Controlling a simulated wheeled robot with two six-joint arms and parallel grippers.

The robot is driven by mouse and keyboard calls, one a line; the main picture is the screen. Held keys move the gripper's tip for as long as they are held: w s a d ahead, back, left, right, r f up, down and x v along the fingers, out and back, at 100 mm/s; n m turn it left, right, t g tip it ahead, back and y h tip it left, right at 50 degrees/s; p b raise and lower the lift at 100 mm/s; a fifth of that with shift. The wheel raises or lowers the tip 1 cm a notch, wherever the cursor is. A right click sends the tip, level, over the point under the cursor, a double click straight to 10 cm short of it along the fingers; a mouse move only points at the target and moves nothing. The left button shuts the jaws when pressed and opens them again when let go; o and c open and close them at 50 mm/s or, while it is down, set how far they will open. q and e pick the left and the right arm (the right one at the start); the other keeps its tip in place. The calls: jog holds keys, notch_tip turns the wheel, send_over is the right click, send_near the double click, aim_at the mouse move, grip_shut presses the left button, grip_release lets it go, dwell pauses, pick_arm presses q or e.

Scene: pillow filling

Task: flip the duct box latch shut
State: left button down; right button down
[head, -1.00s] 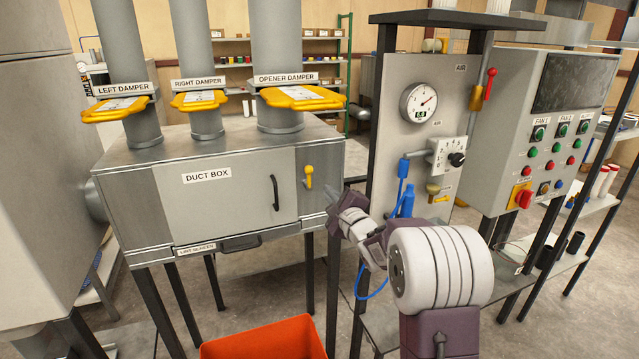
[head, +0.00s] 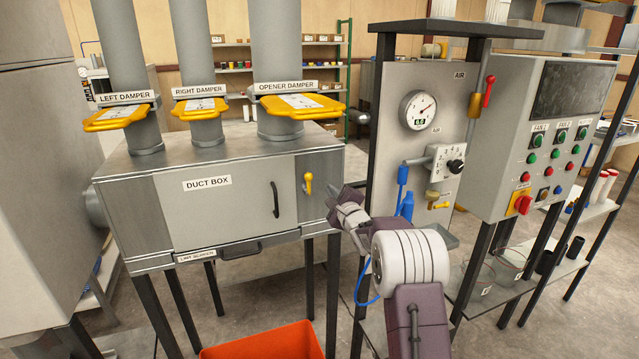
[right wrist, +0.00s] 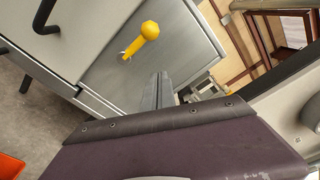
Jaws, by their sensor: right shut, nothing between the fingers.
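The duct box (head: 225,200) is a grey metal cabinet with a labelled front door and a black bar handle (head: 275,197). Its latch (head: 308,183) is a small yellow lever on the panel right of the door, standing roughly upright with its thick end up. In the right wrist view the latch (right wrist: 143,40) shows clear of the fingers, with its round knob at the upper right end. My right gripper (head: 332,203) is shut and empty, just right of and below the latch, apart from it. Its fingertips (right wrist: 160,88) also show in the right wrist view. My left gripper is out of view.
Three yellow damper handles (head: 300,104) project above the box. An orange bin (head: 265,343) is on the floor below. The space before the door is clear.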

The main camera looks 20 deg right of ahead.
aim_at(309, 185)
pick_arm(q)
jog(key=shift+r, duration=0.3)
pick_arm(e)
jog(key=w+a+r, duration=0.1)
jog(key=w+a, duration=0.1)
jog(key=a, duration=0.1)
jog(key=shift+w+a+r, duration=0.1)
jog(key=shift+w+r, duration=0.1)
jog(key=shift+r, duration=0.2)
